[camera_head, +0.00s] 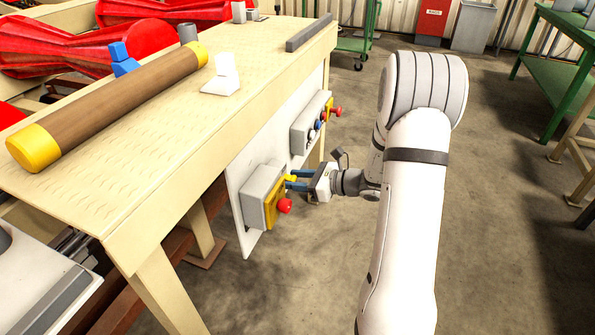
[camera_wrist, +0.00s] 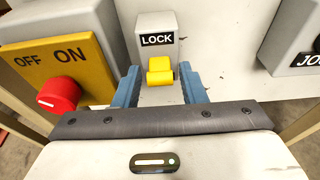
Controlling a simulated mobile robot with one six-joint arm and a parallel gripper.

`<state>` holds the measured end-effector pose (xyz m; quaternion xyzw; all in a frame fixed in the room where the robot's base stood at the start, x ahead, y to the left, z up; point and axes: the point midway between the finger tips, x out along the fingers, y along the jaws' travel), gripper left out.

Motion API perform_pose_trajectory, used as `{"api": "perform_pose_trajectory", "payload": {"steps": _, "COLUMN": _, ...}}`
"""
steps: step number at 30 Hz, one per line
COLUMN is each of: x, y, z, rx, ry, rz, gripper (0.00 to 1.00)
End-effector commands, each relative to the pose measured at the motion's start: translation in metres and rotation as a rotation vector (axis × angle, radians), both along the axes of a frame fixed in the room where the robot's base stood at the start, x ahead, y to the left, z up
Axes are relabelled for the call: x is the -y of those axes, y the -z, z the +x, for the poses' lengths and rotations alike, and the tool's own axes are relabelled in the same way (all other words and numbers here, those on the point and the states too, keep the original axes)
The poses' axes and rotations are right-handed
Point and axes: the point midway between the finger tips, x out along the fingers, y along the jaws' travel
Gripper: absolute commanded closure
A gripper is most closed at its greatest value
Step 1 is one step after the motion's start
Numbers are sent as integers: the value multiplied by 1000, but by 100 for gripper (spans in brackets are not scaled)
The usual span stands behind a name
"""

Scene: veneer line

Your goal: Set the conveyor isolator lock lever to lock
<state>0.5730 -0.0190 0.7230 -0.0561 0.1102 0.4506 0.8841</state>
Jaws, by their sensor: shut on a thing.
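The conveyor isolator lock lever is a short yellow lever (camera_wrist: 160,76) on a small grey box (camera_wrist: 156,22) marked LOCK, in the wrist view. The lever sits just below the word. My gripper (camera_wrist: 159,69) has its blue fingers on either side of the lever and is shut on it. In the camera_head view my gripper (camera_head: 298,181) reaches the side panel from the right, and the lever's yellow end (camera_head: 291,178) shows at the fingertips. The far side of the lever is hidden.
A yellow plate (camera_wrist: 78,60) marked OFF and ON with a red knob (camera_wrist: 58,95) is close left of my fingers. Another grey box (camera_wrist: 295,38) is at the right. A table (camera_head: 150,150) with a brown roller (camera_head: 120,102) stands above the panel.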

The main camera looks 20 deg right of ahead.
Motion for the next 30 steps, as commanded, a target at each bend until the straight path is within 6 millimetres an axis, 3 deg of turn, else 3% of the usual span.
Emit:
{"api": "perform_pose_trajectory", "payload": {"steps": 1, "x": -2, "y": -11, "z": 0, "rx": -21, "ry": -4, "rz": -29, "gripper": 85}}
{"api": "perform_pose_trajectory", "payload": {"steps": 4, "x": -2, "y": -13, "z": 0, "rx": -64, "ry": -4, "rz": -87, "gripper": 85}}
{"api": "perform_pose_trajectory", "payload": {"steps": 21, "x": -3, "y": -9, "z": 0, "rx": -135, "ry": -3, "rz": -185, "gripper": 85}}
{"api": "perform_pose_trajectory", "payload": {"steps": 22, "x": -3, "y": -9, "z": 0, "rx": -135, "ry": -3, "rz": -184, "gripper": 62}}
{"api": "perform_pose_trajectory", "payload": {"steps": 28, "x": -2, "y": -9, "z": 1, "rx": -134, "ry": -2, "rz": -184, "gripper": 45}}
{"api": "perform_pose_trajectory", "payload": {"steps": 30, "x": -2, "y": -9, "z": 1, "rx": -134, "ry": -2, "rz": -183, "gripper": 44}}
